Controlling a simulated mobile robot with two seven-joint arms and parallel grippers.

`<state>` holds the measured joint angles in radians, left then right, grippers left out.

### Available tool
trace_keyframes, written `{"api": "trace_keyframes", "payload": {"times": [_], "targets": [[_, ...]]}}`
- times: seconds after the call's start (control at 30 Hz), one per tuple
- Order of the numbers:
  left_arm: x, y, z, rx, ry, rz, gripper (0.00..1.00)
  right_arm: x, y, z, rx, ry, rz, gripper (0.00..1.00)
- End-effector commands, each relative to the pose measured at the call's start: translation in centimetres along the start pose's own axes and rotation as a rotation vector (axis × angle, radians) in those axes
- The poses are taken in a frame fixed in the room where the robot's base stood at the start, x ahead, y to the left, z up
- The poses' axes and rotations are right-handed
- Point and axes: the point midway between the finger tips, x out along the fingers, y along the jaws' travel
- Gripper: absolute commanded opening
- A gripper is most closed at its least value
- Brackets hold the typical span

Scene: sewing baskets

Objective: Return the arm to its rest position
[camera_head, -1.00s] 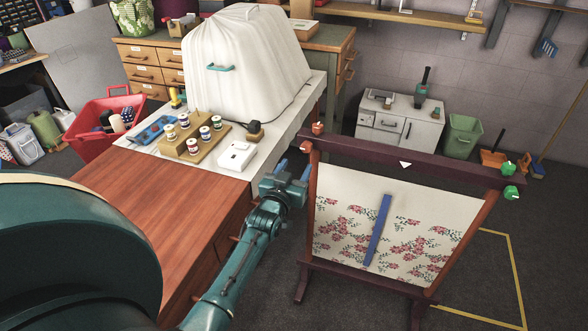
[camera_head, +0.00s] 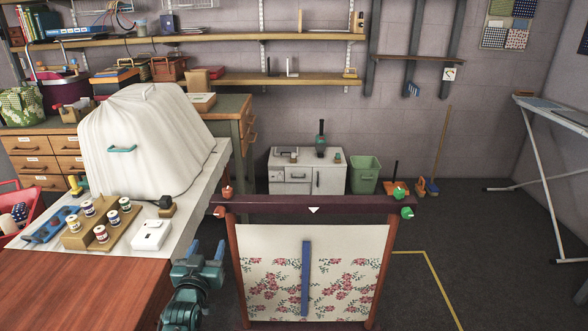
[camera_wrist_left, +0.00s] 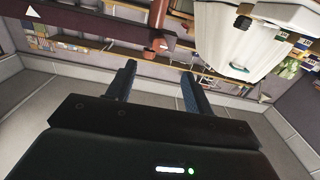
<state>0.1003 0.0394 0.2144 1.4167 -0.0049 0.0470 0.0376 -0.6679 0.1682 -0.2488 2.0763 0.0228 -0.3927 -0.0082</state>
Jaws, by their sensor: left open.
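My left gripper (camera_head: 205,252) is beside the left post of the fabric frame, at the right edge of the workbench. Its two fingers stand apart with nothing between them, which also shows in the left wrist view (camera_wrist_left: 157,78). The fabric frame (camera_head: 335,205) holds a floral cloth (camera_head: 270,285) with a blue strip (camera_head: 305,280) upright across it. My right gripper is not in view.
The wooden workbench (camera_head: 85,292) carries a spool rack (camera_head: 72,238), a white box (camera_head: 151,235) and a white covered machine (camera_head: 150,140). A white cabinet (camera_head: 328,180) and green bin (camera_head: 364,175) stand behind. Dark floor (camera_head: 500,260) is free at right.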

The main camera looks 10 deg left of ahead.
Motion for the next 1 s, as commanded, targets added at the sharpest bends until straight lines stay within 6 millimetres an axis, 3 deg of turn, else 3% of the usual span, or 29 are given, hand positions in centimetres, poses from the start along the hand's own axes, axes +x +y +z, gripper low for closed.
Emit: {"api": "trace_keyframes", "payload": {"times": [0.07,0.17,0.27,0.4,0.5,0.6,0.77,1.0], "targets": [[-0.8,0.4,0.6,0.011,-0.019,0.013,0.52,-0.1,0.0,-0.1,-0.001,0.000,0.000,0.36],[-3.5,1.8,2.3,0.046,-0.081,0.061,0.52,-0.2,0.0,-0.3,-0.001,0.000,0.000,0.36],[-8.6,4.4,4.7,0.094,-0.186,0.149,0.52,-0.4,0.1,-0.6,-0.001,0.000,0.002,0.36],[-17.3,8.7,7.5,0.134,-0.353,0.289,0.52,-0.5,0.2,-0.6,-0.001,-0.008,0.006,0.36],[-23.1,11.1,8.4,0.140,-0.455,0.374,0.52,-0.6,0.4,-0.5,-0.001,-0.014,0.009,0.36],[-27.5,12.9,8.7,0.137,-0.532,0.437,0.52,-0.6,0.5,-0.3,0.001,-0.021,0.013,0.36],[-30.9,14.2,8.6,0.131,-0.593,0.486,0.52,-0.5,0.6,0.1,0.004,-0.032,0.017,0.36],[-31.4,14.3,8.7,0.129,-0.601,0.492,0.52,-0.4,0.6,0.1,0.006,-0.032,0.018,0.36]]}}
